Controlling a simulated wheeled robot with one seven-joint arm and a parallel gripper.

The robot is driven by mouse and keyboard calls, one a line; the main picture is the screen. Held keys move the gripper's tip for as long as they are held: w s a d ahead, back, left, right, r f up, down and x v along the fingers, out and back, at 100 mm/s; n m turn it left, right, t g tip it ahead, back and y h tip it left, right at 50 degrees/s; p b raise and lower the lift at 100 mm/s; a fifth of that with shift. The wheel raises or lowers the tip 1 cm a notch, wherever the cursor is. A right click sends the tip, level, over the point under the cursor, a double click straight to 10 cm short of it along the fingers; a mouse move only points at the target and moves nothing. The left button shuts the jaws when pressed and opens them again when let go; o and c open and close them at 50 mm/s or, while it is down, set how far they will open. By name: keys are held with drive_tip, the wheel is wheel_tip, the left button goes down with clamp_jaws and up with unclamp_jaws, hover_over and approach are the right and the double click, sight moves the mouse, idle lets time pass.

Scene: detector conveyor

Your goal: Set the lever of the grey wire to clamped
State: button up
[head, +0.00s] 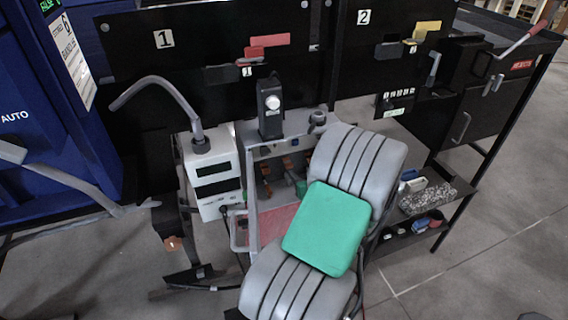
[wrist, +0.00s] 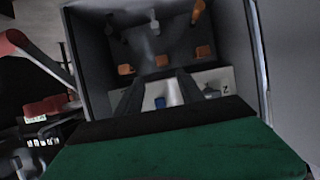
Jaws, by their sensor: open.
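An open-fronted grey box (head: 250,190) holds a row of small orange levers. They show in the wrist view as a left lever (wrist: 125,69), a middle lever (wrist: 162,61) and a right lever (wrist: 203,51) on the box's dark inner wall. Small pale parts sit above them. I cannot tell which lever belongs to the grey wire, or which way each is set. My gripper (wrist: 165,80) is open, its fingers reaching into the box below the levers, apparently touching none. In the head view my arm hides the gripper and part of the box.
A white device (head: 212,175) with a bent grey tube stands left of the box. A black unit with a pale knob (head: 272,103) stands behind it. A dark cart (head: 465,110) with shelves is at the right. The box's side walls leave little room around my gripper.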

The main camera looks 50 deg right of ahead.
sight(290, 165)
drive_tip(key=x, duration=0.7)
drive_tip(key=shift+w+a+p, duration=0.3)
drive_tip(key=shift+p, duration=0.05)
drive_tip(key=shift+s, duration=0.1)
clamp_jaws()
